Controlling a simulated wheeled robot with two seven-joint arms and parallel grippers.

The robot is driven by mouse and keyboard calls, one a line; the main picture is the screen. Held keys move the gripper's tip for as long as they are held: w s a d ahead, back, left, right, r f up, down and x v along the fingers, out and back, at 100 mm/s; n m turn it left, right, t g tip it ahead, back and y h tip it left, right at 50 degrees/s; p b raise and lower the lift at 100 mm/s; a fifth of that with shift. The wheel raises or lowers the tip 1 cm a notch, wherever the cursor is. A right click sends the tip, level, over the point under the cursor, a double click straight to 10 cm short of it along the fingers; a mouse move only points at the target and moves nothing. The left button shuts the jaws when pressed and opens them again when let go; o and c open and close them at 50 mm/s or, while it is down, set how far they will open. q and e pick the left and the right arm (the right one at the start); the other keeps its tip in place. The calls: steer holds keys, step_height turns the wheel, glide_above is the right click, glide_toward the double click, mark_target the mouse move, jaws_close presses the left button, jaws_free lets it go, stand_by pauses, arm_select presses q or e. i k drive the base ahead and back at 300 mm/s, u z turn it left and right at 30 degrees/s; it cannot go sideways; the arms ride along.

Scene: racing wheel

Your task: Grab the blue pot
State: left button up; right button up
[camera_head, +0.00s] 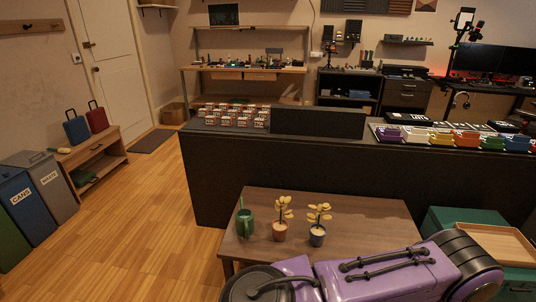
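A small dark blue pot (317,238) stands upright on the low brown wooden table (375,213) in the head view. A plant with pale yellow leaves (319,213) grows from it. To its left stands a reddish-brown pot (279,234) with a similar yellow-leaved plant. Further left is a green mug-like container (245,225) with a thin green thing sticking up from it. The blue pot stands apart from both and nothing covers it. Neither of my grippers shows in this view.
A long black counter (225,165) stands close behind the table, with rows of small boxes (235,117) and colourful items on top. A teal chest (455,217) with a wooden tray (487,243) is at the right. The wooden floor (140,215) at left is clear, up to bins (50,185).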

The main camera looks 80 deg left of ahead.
mark_target(317, 232)
steer(key=u, duration=1.95)
steer(key=i, duration=1.65)
